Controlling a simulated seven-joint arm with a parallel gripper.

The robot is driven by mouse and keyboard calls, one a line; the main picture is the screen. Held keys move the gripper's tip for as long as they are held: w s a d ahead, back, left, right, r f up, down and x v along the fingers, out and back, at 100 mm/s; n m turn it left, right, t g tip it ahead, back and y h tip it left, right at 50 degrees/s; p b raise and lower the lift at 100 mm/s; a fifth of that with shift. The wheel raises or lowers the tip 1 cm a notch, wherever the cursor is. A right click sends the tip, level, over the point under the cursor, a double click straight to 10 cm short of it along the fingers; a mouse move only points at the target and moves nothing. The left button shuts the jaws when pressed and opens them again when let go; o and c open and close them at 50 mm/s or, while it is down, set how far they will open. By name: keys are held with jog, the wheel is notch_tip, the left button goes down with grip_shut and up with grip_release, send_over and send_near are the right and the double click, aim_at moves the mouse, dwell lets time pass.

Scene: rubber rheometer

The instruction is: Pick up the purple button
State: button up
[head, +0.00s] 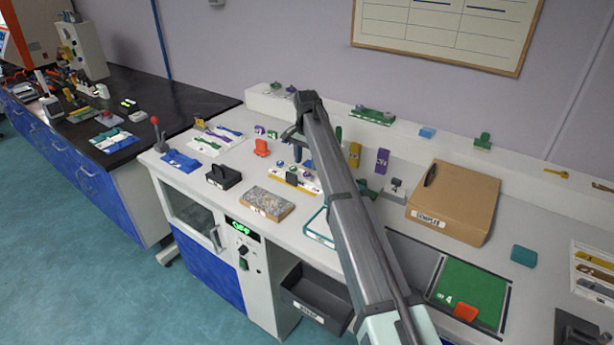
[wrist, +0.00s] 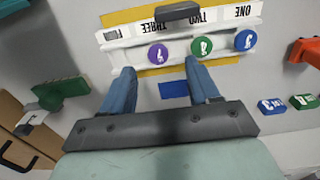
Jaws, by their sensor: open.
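The round purple button (wrist: 157,55) with a white mark sits in a white rack (wrist: 120,59) in the wrist view. A green button (wrist: 202,46) and a blue button (wrist: 245,40) sit to its right in the same rack. The rack's labels read upside down, from ONE to FOUR. My gripper (wrist: 161,68) is open and empty, with its two blue fingers reaching towards the rack. The purple button lies ahead of the fingertips, within the gap between them. I cannot tell the height gap. In the head view my arm partly covers the area by the rack.
A dark block (wrist: 178,11) stands at the rack's far side. A green piece (wrist: 62,88) is at left and an orange object (wrist: 303,52) at right. In the head view, a cardboard box (head: 452,203), a black holder (head: 223,176) and a speckled slab (head: 267,203) stand on the bench.

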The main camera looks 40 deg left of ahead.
aim_at(307, 174)
notch_tip(307, 174, down, 4)
jog(key=shift+d+f, duration=0.1)
jog(key=shift+d, duration=0.05)
jog(key=shift+c, duration=0.2)
grip_shut()
dwell(0.4)
